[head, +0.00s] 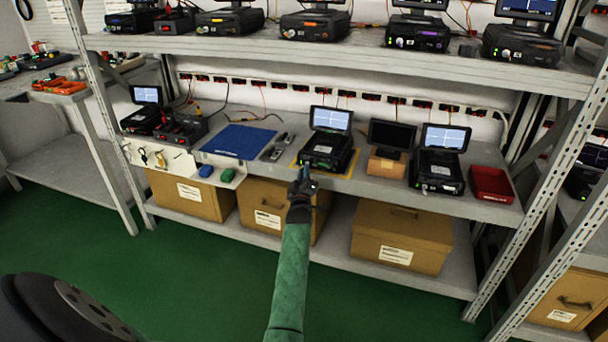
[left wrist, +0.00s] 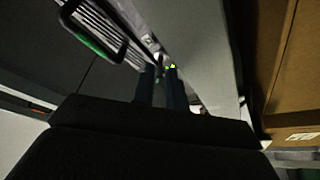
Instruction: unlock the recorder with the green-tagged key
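The recorder (head: 325,150) is a black box with a lit blue-white screen, standing on a yellow-edged mat at the middle of the bench shelf. My left gripper (head: 304,174) is right at its front, pointing in toward it. In the left wrist view the two dark fingers (left wrist: 160,72) are close together with a narrow gap, near a panel with small green-yellow lights. Whether a key is between them is too dark to tell. Several keys hang on the white key board (head: 134,154) at the left; their tag colours are too small to read. My right gripper is not in view.
A blue mat (head: 238,141), a small dark monitor (head: 391,135), another recorder (head: 438,170) and a red tray (head: 492,184) share the shelf. Cardboard boxes (head: 400,238) stand below. More recorders line the upper shelf (head: 360,62).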

